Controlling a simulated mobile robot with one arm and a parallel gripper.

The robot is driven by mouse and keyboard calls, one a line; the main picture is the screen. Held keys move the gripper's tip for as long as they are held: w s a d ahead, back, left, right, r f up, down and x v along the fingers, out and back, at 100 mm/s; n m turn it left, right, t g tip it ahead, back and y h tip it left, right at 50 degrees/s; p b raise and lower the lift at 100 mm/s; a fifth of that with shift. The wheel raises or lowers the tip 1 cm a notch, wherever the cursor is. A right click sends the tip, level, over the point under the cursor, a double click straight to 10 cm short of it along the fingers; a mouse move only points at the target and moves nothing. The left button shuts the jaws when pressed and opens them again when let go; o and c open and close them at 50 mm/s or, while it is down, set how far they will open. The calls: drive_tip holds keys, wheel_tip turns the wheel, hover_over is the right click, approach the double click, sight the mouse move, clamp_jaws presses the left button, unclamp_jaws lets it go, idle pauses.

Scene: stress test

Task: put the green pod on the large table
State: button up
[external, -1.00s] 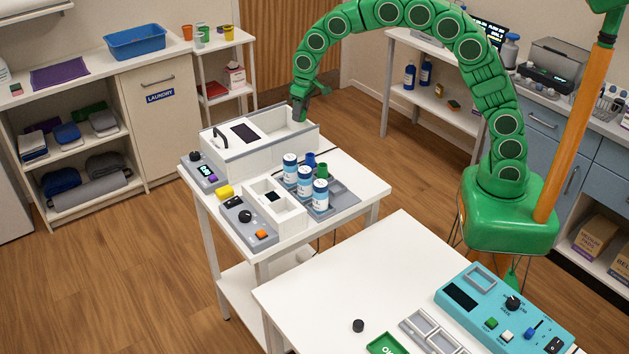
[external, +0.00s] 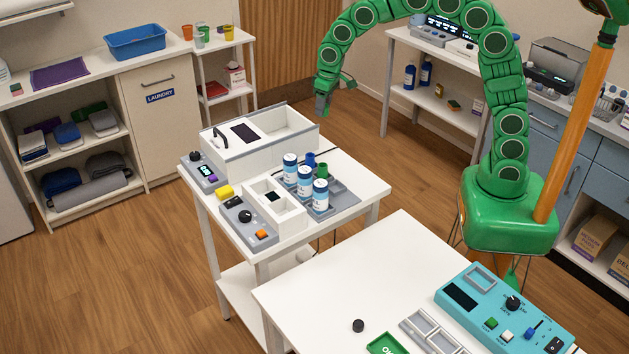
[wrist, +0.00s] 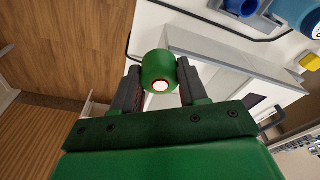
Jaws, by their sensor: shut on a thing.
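My gripper (external: 322,108) hangs in the air above and beyond the far right corner of the white box on the smaller table. In the wrist view my gripper (wrist: 160,76) is shut on the green pod (wrist: 157,66), a rounded green piece with a pale, red-rimmed spot. In the external view I cannot make out the pod at the fingertips. The large white table (external: 330,275) is in the foreground, well apart from the gripper.
The smaller table (external: 362,188) carries the white open box (external: 290,122), white-and-blue bottles (external: 320,195) and a grey control unit (external: 248,222). On the large table are a teal panel (external: 490,300), a grey tray (external: 428,328), a green tray (external: 382,344) and a black knob (external: 358,326). Its left and middle are clear.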

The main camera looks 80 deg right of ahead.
drive_tip(key=shift+a, duration=0.1)
drive_tip(key=s+a+f+n, duration=0.1)
drive_tip(key=s+a, duration=0.3)
drive_tip(key=a, duration=0.3)
drive_tip(key=s+a+f, duration=0.1)
drive_tip(key=s+a, duration=0.3)
drive_tip(key=a, duration=0.4)
drive_tip(key=s+a+f+n, duration=0.1)
drive_tip(key=s+a+f, duration=0.1)
drive_tip(key=s+a, duration=0.35)
drive_tip(key=s+a+f, duration=0.2)
drive_tip(key=s+a, duration=0.3)
drive_tip(key=s, duration=0.3)
drive_tip(key=s+a+f+n, duration=0.1)
drive_tip(key=s+a, duration=0.4)
drive_tip(key=s, duration=0.3)
drive_tip(key=shift+s+a+f, duration=0.25)
drive_tip(key=shift+s+f, duration=0.1)
